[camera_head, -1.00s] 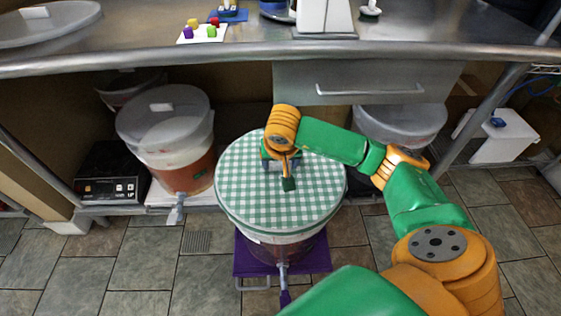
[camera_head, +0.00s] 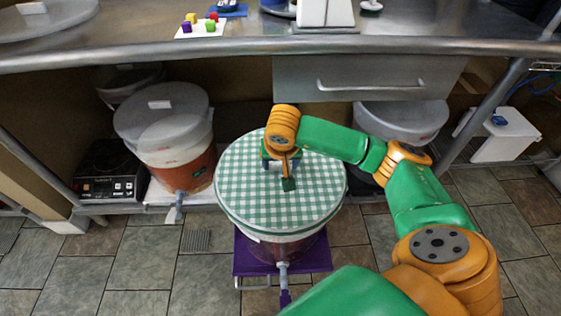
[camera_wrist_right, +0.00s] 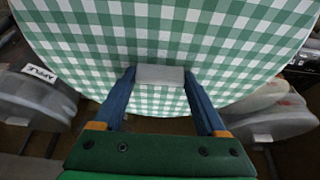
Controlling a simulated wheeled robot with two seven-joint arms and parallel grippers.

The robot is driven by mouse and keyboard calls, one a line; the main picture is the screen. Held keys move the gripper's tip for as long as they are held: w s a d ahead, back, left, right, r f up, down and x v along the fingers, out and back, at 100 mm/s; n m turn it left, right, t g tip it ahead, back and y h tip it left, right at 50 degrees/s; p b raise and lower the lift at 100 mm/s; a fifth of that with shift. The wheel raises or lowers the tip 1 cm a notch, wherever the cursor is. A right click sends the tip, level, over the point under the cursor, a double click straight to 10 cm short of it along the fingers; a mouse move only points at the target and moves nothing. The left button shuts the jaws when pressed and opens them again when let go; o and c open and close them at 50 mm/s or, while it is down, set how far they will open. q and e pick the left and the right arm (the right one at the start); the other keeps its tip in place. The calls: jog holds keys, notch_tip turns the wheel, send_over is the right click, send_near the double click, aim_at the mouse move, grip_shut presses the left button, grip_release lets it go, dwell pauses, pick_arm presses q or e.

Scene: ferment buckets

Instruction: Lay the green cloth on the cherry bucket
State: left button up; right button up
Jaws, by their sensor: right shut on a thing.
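The green cloth (camera_head: 300,205) is a round green-and-white checked sheet, spread flat over the top of a bucket with dark red contents (camera_head: 275,252). The cloth covers this bucket's rim and lid, so I cannot tell whether it rests fully on them. No label shows on this bucket. My right gripper (camera_head: 284,175) is above the middle of the cloth. In the right wrist view its two blue fingers close on a small grey block (camera_wrist_right: 160,76) at the cloth (camera_wrist_right: 160,30). My left gripper is out of view.
The bucket stands on a purple stand (camera_head: 248,262) with a tap in front. Another lidded bucket (camera_head: 172,150) is to its left on a low shelf, beside a black scale (camera_head: 108,178). A grey-lidded bucket (camera_head: 400,118) is behind my arm. A steel counter (camera_head: 130,55) overhangs them. Tiled floor is clear in front.

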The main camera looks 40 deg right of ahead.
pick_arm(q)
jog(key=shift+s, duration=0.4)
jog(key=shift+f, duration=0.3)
pick_arm(e)
jog(key=shift+f, duration=0.2)
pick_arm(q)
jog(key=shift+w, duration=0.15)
pick_arm(e)
jog(key=shift+b, duration=0.3)
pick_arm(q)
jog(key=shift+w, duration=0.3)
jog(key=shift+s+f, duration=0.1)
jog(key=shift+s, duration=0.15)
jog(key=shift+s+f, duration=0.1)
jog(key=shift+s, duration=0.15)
pick_arm(e)
jog(key=shift+f, duration=0.1)
